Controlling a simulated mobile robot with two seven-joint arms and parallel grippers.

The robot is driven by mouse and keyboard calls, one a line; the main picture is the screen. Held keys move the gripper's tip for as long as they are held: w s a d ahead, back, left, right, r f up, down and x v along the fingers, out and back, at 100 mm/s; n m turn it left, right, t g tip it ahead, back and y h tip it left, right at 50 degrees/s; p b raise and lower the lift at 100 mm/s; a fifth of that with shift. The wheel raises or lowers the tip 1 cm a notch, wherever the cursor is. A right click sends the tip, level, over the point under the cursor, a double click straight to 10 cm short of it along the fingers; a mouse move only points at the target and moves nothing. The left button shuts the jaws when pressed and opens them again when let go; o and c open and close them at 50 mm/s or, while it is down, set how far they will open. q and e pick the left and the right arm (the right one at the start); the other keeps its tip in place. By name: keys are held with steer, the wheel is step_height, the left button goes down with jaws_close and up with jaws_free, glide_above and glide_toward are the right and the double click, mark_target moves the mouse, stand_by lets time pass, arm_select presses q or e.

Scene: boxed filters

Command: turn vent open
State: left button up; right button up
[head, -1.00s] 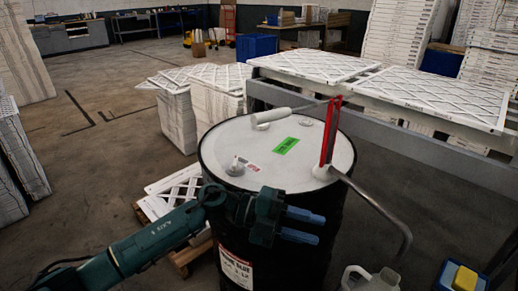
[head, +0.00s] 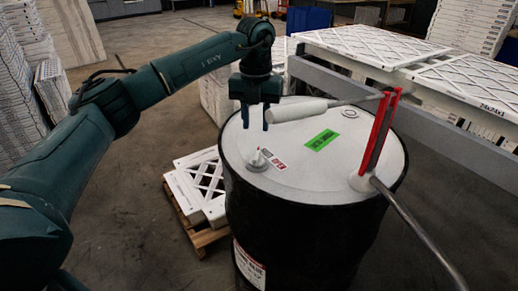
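The vent (head: 258,160) is a small whitish knob on the left part of the drum's white top. A red and white label (head: 274,160) with lettering lies beside it. The black drum (head: 290,235) stands upright. My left gripper (head: 256,126) points down above the drum top, a little above and behind the vent in the picture. Its two fingers are apart with nothing seen between them.
A green label (head: 322,139) lies on the top. Filters on a pallet (head: 203,235) are at lower left.

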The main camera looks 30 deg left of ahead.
mark_target(257, 154)
arm_select(q)
step_height(257, 154, down, 10)
steer(key=shift+r, duration=0.25)
steer(key=shift+c, duration=0.3)
jaws_close()
